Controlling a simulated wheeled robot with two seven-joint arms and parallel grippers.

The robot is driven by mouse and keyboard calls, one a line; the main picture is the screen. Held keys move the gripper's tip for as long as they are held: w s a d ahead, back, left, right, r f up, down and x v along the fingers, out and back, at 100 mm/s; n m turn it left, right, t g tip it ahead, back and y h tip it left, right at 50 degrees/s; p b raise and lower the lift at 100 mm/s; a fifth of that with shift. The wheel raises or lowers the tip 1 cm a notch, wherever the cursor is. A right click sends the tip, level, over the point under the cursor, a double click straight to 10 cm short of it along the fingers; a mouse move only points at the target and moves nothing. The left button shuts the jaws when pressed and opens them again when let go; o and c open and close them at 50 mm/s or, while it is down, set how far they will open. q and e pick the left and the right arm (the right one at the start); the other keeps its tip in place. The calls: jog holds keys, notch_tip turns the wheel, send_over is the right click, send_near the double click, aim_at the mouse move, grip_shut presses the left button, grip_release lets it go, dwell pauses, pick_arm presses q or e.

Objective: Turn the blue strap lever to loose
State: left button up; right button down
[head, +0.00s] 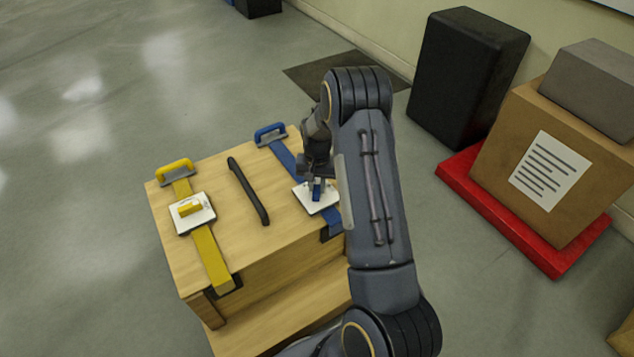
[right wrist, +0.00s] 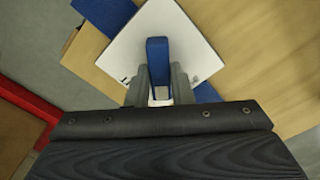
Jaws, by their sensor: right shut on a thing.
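The blue strap lever (head: 317,190) stands on a white square plate (head: 308,203) on the blue strap (head: 283,156), on the right side of a wooden crate. My right gripper (head: 316,178) reaches down from above and is shut on the blue lever. In the right wrist view the blue lever (right wrist: 157,58) sits between the two fingers (right wrist: 159,90), over the white plate (right wrist: 190,45). Any markings on this plate are mostly hidden by my gripper and arm. My left gripper does not show.
The wooden crate (head: 262,225) also bears a black handle (head: 248,190) and a yellow strap (head: 210,258) with a yellow lever (head: 190,208) on a white plate. At right are a black case (head: 465,75), and a cardboard box (head: 555,165) on a red base (head: 480,210). Floor at left is clear.

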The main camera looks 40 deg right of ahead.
aim_at(317, 187)
jog(key=n, duration=0.3)
jog(key=shift+n, duration=0.3)
jog(key=shift+n+p, duration=0.5)
jog(key=shift+n, duration=1.5)
jog(key=shift+s, duration=0.1)
jog(key=shift+f, duration=0.1)
jog(key=c, duration=1.3)
grip_release()
notch_tip(317, 187, up, 7)
jog(key=shift+f+p, duration=0.1)
jog(key=shift+p, duration=1)
jog(key=shift+r, duration=0.55)
